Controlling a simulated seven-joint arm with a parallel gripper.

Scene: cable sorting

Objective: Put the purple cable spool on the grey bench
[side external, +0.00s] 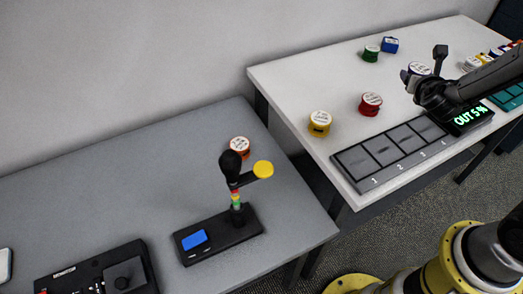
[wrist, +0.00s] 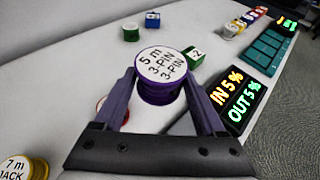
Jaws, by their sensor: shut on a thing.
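The purple cable spool (wrist: 160,92) has a white top label reading "5 m 3-PIN 3-PIN" in the wrist view. My gripper (wrist: 160,85) is shut on it, one finger on each side. In the side view, the spool (side external: 419,69) is at my gripper (side external: 422,80), over the white table (side external: 290,85), partly hidden. I cannot tell how far it is above the tabletop. The grey bench (side external: 80,180) is at the left of the side view, beside the white table and apart from my gripper.
The grey bench holds an orange spool (side external: 240,147), a black stand with a yellow disc (side external: 263,169) and a black box (side external: 100,275). Its left middle is clear. The white table holds red (side external: 371,105), yellow (side external: 319,125) and green (side external: 371,55) spools and a numbered tray (side external: 352,170).

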